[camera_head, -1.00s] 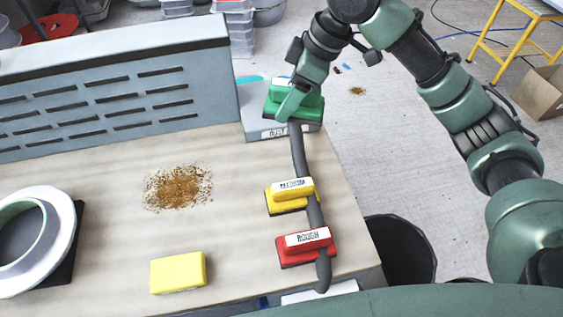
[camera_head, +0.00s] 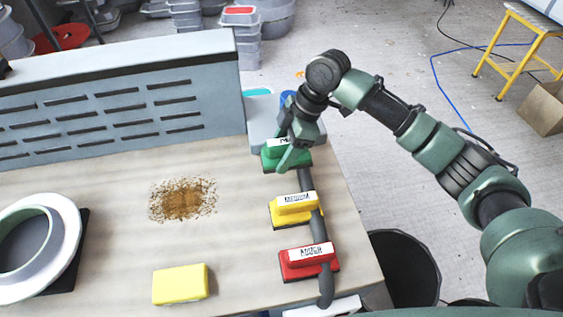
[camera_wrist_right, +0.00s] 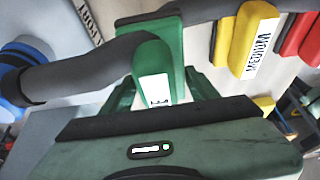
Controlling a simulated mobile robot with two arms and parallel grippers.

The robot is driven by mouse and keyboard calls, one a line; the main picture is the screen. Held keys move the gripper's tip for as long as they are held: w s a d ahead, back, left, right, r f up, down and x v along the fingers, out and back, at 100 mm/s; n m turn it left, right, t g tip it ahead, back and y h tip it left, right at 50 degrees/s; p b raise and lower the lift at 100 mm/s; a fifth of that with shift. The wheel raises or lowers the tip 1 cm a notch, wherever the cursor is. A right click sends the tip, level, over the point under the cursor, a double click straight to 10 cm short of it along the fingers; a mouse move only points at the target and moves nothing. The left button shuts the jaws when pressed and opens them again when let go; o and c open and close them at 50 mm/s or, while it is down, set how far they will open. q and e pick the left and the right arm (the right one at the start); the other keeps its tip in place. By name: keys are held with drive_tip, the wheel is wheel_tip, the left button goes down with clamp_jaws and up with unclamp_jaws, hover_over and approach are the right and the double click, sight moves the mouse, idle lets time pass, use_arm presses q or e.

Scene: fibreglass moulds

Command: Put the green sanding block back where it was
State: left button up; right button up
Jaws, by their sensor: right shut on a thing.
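The green sanding block (camera_head: 287,157) is at the far end of the row of blocks, beside the dark hose (camera_head: 306,180). My right gripper (camera_head: 290,150) is shut on it from above. In the right wrist view the green block (camera_wrist_right: 168,50) sits between my fingers (camera_wrist_right: 160,95), with the hose beside it. The yellow labelled block (camera_head: 296,208) and the red block (camera_head: 308,261) stand nearer along the same hose. The block's underside is hidden, so I cannot tell whether it touches the table. My left gripper is not in view.
A grey slotted panel (camera_head: 120,100) stands along the table's back. A pile of brown dust (camera_head: 183,199), a plain yellow block (camera_head: 180,285) and a white ring (camera_head: 62,250) are on the table (camera_head: 235,240). A black bin (camera_head: 404,270) stands off the right edge.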

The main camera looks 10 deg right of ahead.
drive_tip(key=shift+f+p, duration=0.3)
drive_tip(key=shift+f, duration=2.35)
drive_tip(key=o, duration=1.3)
drive_tip(key=shift+f, duration=0.1)
drive_tip(key=b+v, duration=0.1)
drive_tip(key=v, duration=1.1)
drive_tip(key=shift+b, duration=0.3)
